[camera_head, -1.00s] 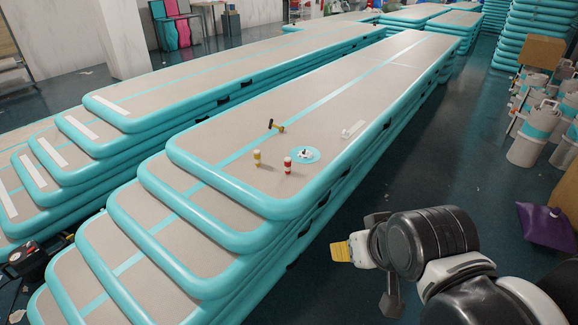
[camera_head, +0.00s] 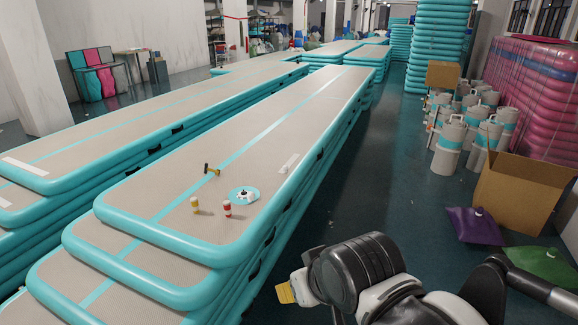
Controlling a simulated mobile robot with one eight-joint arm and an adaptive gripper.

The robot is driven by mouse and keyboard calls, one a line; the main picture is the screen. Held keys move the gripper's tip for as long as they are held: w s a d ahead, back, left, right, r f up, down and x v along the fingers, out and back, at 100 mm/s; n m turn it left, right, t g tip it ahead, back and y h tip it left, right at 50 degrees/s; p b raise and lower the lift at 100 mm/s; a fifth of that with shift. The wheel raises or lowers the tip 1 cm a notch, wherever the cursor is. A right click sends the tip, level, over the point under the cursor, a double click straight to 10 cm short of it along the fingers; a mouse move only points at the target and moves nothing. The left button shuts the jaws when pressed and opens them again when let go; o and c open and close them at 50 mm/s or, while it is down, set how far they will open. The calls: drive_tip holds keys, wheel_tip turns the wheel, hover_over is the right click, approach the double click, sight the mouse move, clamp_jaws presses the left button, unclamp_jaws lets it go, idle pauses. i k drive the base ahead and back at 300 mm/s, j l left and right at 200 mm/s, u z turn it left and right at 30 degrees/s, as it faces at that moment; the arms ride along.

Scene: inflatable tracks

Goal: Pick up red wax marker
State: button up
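A small red and white upright cylinder (camera_head: 227,208), which looks like the red wax marker, stands on the top mat of the near stack of inflatable tracks (camera_head: 150,232). A yellow and white cylinder (camera_head: 195,205) stands just left of it. A round teal disc (camera_head: 244,196) with a small white and dark item on it lies to its right. My gripper (camera_head: 287,292) is low in the picture, nearer the camera and right of the stack, well apart from the marker. A yellow part shows at its end; its fingers are not clear enough to tell their state.
A black and yellow hammer-like tool (camera_head: 211,169) and a pale flat strip (camera_head: 289,163) lie on the same mat. Open dark floor (camera_head: 375,190) runs right of the stack. A cardboard box (camera_head: 520,200), purple bag (camera_head: 474,226) and green bag (camera_head: 545,266) are at the right.

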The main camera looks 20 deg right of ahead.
sight(226, 205)
drive_tip(key=i+j, duration=0.15)
drive_tip(key=i, duration=0.3)
drive_tip(key=i+j, duration=0.2)
drive_tip(key=i, duration=0.25)
drive_tip(key=i+j, duration=0.15)
drive_tip(key=i, duration=0.3)
drive_tip(key=i+j, duration=0.2)
drive_tip(key=i, duration=0.2)
